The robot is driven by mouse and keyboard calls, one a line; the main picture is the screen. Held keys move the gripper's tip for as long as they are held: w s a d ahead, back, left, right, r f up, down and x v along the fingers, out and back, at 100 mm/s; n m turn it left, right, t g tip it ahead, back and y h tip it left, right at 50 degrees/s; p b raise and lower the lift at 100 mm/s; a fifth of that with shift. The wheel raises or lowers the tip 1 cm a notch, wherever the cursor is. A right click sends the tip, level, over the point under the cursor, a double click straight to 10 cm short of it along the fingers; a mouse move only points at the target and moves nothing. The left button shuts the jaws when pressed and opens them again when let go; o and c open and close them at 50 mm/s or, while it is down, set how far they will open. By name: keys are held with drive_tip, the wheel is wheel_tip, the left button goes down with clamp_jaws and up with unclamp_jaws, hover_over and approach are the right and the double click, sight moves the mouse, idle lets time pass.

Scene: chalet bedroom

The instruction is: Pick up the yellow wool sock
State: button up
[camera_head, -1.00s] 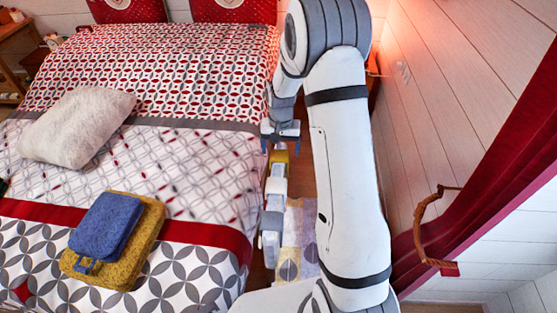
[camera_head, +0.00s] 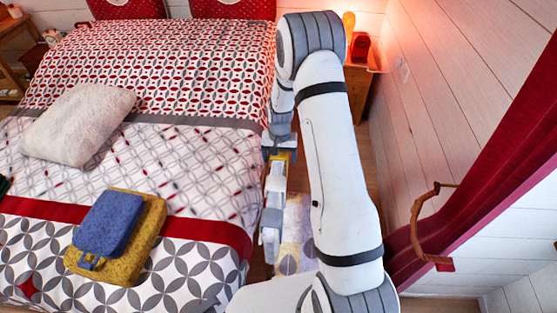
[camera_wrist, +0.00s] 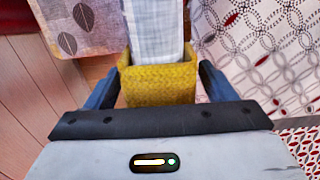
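A yellow, coarse-textured piece (camera_wrist: 158,85), which may be the yellow wool sock, lies between my gripper's fingers in the wrist view. It looks boxy, and a pale grey-white cloth-like strip (camera_wrist: 155,30) runs up from it. In the head view the yellow piece (camera_head: 286,158) shows just below my gripper (camera_head: 280,152), beside the bed, with the white shape (camera_head: 274,195) in front of it. My gripper (camera_wrist: 160,70) is open, its blue fingers on either side of the yellow piece. Whether they touch it cannot be told.
The patterned bed (camera_head: 190,165) fills the left, with a pale pillow (camera_head: 78,125) and a blue folded cloth (camera_head: 107,224) on a yellow one (camera_head: 150,235). A leaf-patterned rug (camera_wrist: 75,20) lies on the wood floor. A nightstand (camera_head: 362,82) and wall stand right.

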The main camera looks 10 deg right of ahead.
drive_tip(key=c, duration=0.9)
drive_tip(key=shift+r, duration=0.15)
wheel_tip(320, 180, up, 18)
drive_tip(key=b, duration=0.3)
drive_tip(key=shift+s+f, duration=0.1)
drive_tip(key=shift+f, duration=0.1)
